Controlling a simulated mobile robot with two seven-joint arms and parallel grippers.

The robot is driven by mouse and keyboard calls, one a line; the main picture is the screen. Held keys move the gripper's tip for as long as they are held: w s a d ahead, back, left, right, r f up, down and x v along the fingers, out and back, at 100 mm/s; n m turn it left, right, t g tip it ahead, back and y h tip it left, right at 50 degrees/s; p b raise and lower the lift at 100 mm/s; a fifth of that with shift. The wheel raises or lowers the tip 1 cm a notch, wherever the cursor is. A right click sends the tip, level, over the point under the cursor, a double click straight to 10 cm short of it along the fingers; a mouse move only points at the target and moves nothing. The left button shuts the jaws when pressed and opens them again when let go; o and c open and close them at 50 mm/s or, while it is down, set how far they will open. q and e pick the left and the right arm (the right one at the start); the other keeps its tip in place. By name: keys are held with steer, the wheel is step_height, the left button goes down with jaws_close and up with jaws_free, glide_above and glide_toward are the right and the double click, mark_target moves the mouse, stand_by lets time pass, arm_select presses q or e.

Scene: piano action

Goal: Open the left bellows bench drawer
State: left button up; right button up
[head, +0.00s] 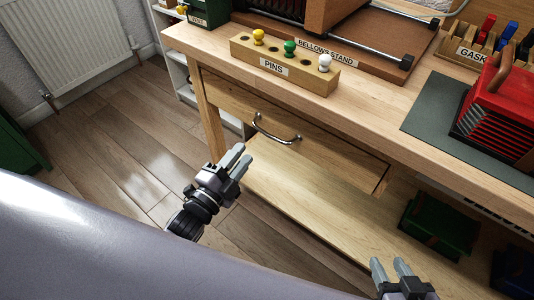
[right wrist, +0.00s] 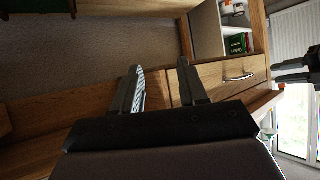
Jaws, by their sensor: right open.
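The left bellows bench drawer (head: 325,147) is a wooden front under the bench top, with a curved metal handle (head: 277,133). It looks shut. My left gripper (head: 243,154) is open and empty, below and left of the handle and apart from it. My right gripper (head: 389,262) is open and empty at the lower right of the head view, well away from the handle. In the right wrist view, the right gripper's fingers (right wrist: 159,75) stand apart with nothing between them. A wooden front with a metal handle (right wrist: 240,77) shows beyond them.
The bench top (head: 380,125) holds a PINS block (head: 285,65), a bellows stand (head: 390,65) and a red object (head: 500,115) on a dark mat. A lower shelf (head: 300,190) juts out below the drawer, with a green box (head: 440,225) on it. Floor at left is clear.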

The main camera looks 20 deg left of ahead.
mark_target(267, 133)
arm_select(q)
steer(key=shift+w+d+r+m+t+h+b, duration=0.1)
steer(key=shift+w+d+m+t+h+b, duration=0.25)
steer(key=shift+w+d+m+b, duration=0.8)
steer(key=shift+w+d+f+m+t+h+b, duration=0.15)
steer(key=shift+w+m+h+b, duration=0.4)
steer(key=shift+w, duration=1.4)
steer(key=shift+w+d+r+m+t+h+b, duration=0.15)
steer(key=shift+w+d+m+t+h+b, duration=0.15)
steer(key=shift+w+d+m+b, duration=0.9)
arm_select(e)
steer(key=shift+w+a+f+n+t+y+p, duration=0.15)
steer(key=shift+a+f+p, duration=0.1)
steer(key=shift+f, duration=0.3)
steer(key=shift+w+a+f+n+t+y+p, duration=0.1)
steer(key=shift+w+a+f, duration=0.1)
steer(key=shift+f, duration=0.35)
steer(key=shift+w+a+f+n+t+y+p, duration=0.15)
steer(key=shift+a+f+p, duration=0.1)
steer(key=shift+f, duration=0.3)
arm_select(q)
steer(key=shift+w+a+n, duration=0.3)
steer(key=shift+w+a, duration=0.05)
steer(key=shift+a, duration=0.25)
jaws_close()
